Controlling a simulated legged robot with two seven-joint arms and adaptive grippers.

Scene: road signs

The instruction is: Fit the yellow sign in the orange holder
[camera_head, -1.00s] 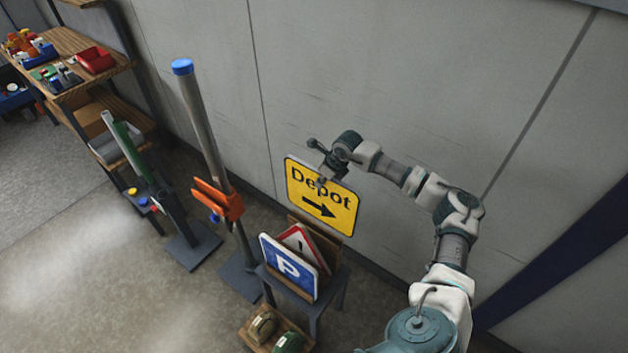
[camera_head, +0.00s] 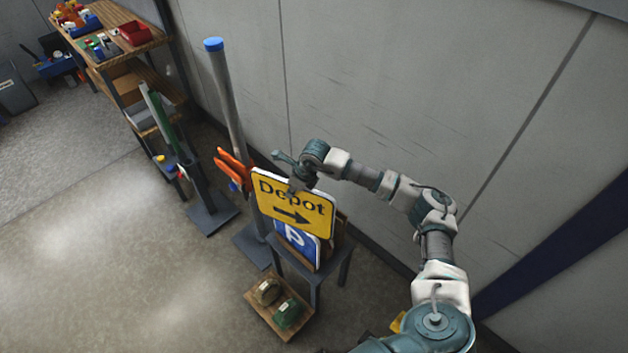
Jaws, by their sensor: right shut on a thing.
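The yellow sign (camera_head: 308,222) reads "Depot" with a black arrow and hangs upright in front of the sign stand. My right gripper (camera_head: 297,186) is shut on its top edge. The orange holder (camera_head: 234,165) is fixed on a grey pole with a blue cap, left of the sign. The sign's left edge overlaps the pole in the picture and hides part of the holder's right side. I cannot tell the depth gap between sign and holder. My left gripper is not in view.
A blue P sign (camera_head: 298,242) stands in a rack on a small table (camera_head: 341,262), partly hidden by the yellow sign. A shelf (camera_head: 127,53) and a green post (camera_head: 157,113) stand left.

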